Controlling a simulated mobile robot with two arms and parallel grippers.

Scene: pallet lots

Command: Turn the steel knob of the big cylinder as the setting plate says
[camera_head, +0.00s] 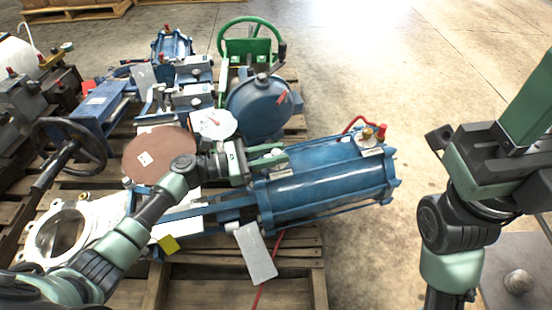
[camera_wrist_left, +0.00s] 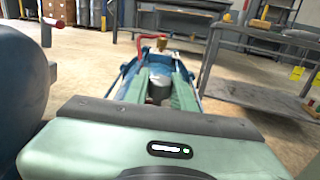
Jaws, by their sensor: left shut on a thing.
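The big blue cylinder (camera_head: 325,192) lies on a wooden pallet, and its far end also shows in the left wrist view (camera_wrist_left: 178,65). My left gripper (camera_head: 272,157) is over the cylinder's near left end, its green fingers shut on a grey knob (camera_wrist_left: 158,88) that shows between them in the left wrist view. In the head view the fingers mostly hide the knob. A small pale plate (camera_head: 371,152) sits by a brass fitting at the cylinder's far end; I cannot read it. My right gripper (camera_head: 520,125) is raised at the right, away from the cylinder; its fingertips are unclear.
A red lever (camera_head: 358,123) stands at the cylinder's far end. A round blue housing (camera_head: 258,105), a green handwheel (camera_head: 250,37) and a brown disc (camera_head: 158,152) crowd the pallet. A grey tag (camera_head: 255,252) hangs in front. Floor right of the pallet is clear.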

